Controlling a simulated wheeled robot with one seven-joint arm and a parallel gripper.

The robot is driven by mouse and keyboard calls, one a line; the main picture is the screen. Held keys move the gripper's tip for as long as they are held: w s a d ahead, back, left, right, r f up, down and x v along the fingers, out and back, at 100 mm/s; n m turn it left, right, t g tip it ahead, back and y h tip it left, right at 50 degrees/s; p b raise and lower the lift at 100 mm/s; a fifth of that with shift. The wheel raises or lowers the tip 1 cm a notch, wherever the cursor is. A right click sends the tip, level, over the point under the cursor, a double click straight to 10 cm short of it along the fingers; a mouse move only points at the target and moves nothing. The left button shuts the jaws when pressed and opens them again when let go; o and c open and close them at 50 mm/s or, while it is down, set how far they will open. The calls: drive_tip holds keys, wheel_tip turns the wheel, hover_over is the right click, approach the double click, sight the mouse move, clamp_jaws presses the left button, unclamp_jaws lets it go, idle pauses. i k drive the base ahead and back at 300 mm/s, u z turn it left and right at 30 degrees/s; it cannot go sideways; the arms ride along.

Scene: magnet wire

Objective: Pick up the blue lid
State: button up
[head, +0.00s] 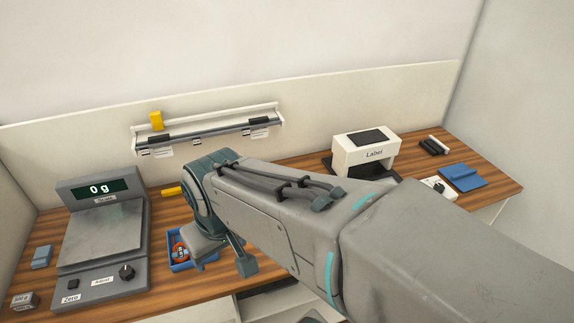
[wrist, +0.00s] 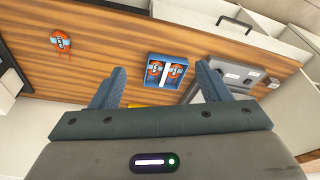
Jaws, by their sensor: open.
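A flat blue piece with a raised edge, which looks like the blue lid (head: 461,177), lies on the wooden table at the far right in the head view. I cannot make it out in the wrist view. My gripper (wrist: 158,84) is open, with nothing between its fingers. In the head view it is partly hidden by my arm, above the left-middle of the table and well to the left of the lid. A blue box (head: 178,265) lies below and near it. The wrist view shows two orange-red spools (wrist: 155,69) in this box.
A scale (head: 103,237) reading 0 g stands at the left. A white label machine (head: 366,150) stands between my arm and the lid. A dark roller item (head: 433,147) lies close behind the lid. One loose spool (wrist: 60,40) lies on the table. A bar rack (head: 210,135) is on the back panel.

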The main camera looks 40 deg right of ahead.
sight(465, 178)
drive_tip(key=z, duration=2.65)
drive_tip(key=k, duration=0.4)
drive_tip(key=z, duration=0.05)
drive_tip(key=i, duration=0.55)
drive_tip(key=z, duration=0.9)
drive_tip(key=i, duration=2.1)
drive_tip(key=u, duration=0.85)
